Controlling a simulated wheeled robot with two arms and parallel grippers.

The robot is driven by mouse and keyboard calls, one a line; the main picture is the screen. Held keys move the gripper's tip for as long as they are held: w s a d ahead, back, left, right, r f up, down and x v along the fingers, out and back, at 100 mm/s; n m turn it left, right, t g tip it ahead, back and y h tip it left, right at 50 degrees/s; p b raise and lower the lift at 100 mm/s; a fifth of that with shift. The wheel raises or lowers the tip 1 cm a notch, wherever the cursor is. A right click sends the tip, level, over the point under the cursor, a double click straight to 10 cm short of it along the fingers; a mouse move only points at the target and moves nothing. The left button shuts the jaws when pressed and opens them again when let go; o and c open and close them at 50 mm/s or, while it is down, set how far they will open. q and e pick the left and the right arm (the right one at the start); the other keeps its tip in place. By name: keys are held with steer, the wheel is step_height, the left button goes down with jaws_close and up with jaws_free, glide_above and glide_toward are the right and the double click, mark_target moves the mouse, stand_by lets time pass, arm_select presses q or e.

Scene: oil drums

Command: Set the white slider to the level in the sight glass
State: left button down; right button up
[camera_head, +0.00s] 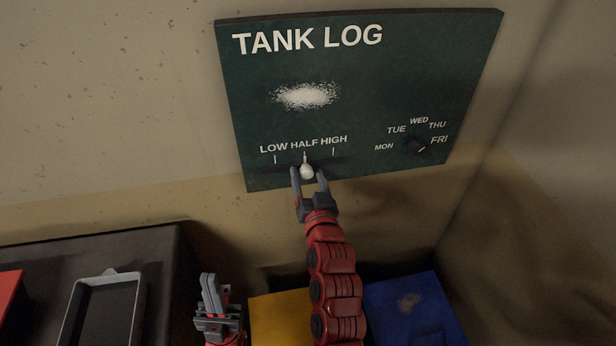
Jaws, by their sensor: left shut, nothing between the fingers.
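The white slider (307,172) sits at the bottom of the green TANK LOG board (420,60), below the LOW, HALF, HIGH scale. It stands at about the HALF mark. My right gripper (308,176) is at the slider, with one finger on each side of the white knob. Its fingers look apart, with a small gap beside the knob; contact is hard to tell. My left gripper (209,284) is shut and empty, low in the view, well away from the board. The sight glass is not in view.
A day dial (413,146) is at the board's right, near FRI. A white smudge (306,96) marks the board. A dark surface holds a grey tray (73,308) and a red object (8,300). Yellow (280,318) and blue (415,308) surfaces lie below my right arm.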

jaws_close()
stand_by(1.3)
